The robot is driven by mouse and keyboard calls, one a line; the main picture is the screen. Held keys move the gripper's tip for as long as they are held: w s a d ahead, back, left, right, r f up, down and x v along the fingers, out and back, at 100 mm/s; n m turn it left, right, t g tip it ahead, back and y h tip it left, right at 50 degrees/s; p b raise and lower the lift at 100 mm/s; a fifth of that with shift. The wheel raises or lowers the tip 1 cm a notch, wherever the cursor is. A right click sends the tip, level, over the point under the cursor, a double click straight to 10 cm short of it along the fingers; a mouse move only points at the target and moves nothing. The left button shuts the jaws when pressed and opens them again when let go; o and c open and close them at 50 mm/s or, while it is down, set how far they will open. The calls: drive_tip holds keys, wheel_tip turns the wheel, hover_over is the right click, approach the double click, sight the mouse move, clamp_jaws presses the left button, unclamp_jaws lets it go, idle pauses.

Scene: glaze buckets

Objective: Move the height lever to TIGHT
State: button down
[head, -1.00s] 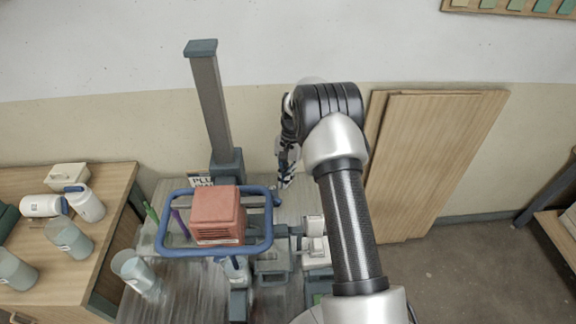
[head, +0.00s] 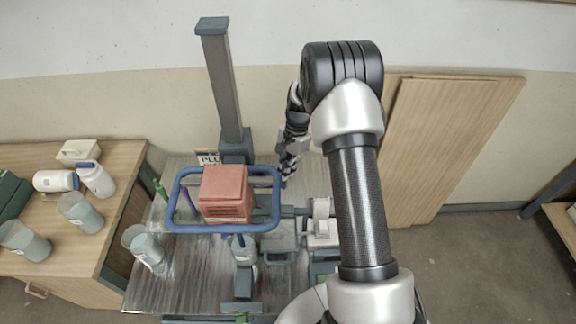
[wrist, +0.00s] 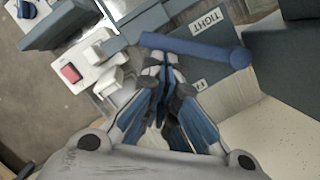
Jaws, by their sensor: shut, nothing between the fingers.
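The height lever (wrist: 195,49) is a blue bar with a round end at its right, seen in the wrist view. A white label reading TIGHT (wrist: 207,20) lies just above it in that picture. A second label (wrist: 198,85), only partly readable, lies below the bar. My gripper (wrist: 160,62) is shut with nothing between its fingers. Its tips are close to the bar's left part; I cannot tell whether they touch it. In the head view my gripper (head: 287,172) points down by the right end of a blue frame, and the lever cannot be made out there.
The blue frame (head: 178,210) surrounds a red block (head: 225,194) on the metal table, before a grey post (head: 222,85). The wrist view shows a red switch (wrist: 69,74) on a white box.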

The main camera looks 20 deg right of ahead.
drive_tip(key=shift+s+a+m, duration=0.1)
drive_tip(key=shift+s+m, duration=0.05)
drive_tip(key=shift+m, duration=0.15)
drive_tip(key=v, duration=1.2)
drive_tip(key=s+a+r+n+t+b, duration=0.1)
drive_tip(key=s+a+r+n+b, duration=0.2)
drive_tip(key=r, duration=0.4)
drive_tip(key=s+a+r+n+t+h+b, duration=0.2)
drive_tip(key=s+a+r+n, duration=0.25)
drive_tip(key=s, duration=0.55)
drive_tip(key=s+a+f+n+t+b, duration=0.1)
drive_tip(key=s+a+n, duration=0.1)
drive_tip(key=s, duration=0.6)
drive_tip(key=s+a+f+n+t+b, duration=0.1)
drive_tip(key=s+a+n+b, duration=0.1)
drive_tip(key=s, duration=0.7)
drive_tip(key=shift+a+f+n+t+h, duration=0.35)
drive_tip(key=shift+a+n, duration=0.25)
drive_tip(key=shift+n, duration=0.65)
